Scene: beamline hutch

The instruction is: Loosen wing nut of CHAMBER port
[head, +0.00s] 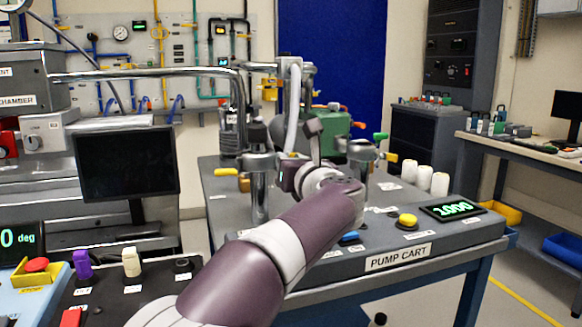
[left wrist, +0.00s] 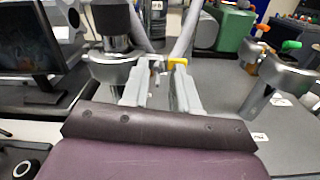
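My left gripper (left wrist: 160,68) is at the near side of a metal port clamp (left wrist: 112,68) in the left wrist view. Its two grey fingers are apart, with a gap between them. A small yellow piece (left wrist: 179,62), possibly a wing nut, shows at the right fingertip; I cannot tell whether they touch. The same clamp (head: 260,163) shows in the head view, where my wrist hides the fingertips. A grey box labelled CHAMBER (head: 22,82) stands at far left, with a chrome pipe (head: 150,73) running from it. My right gripper is not in view.
A second clamp (head: 363,150) stands to the right on the pump cart (head: 470,235), with a green pump (head: 325,120) behind. A dark monitor (head: 125,163) is to the left. White cylinders (head: 422,177) and a green readout (head: 453,209) are on the cart's right.

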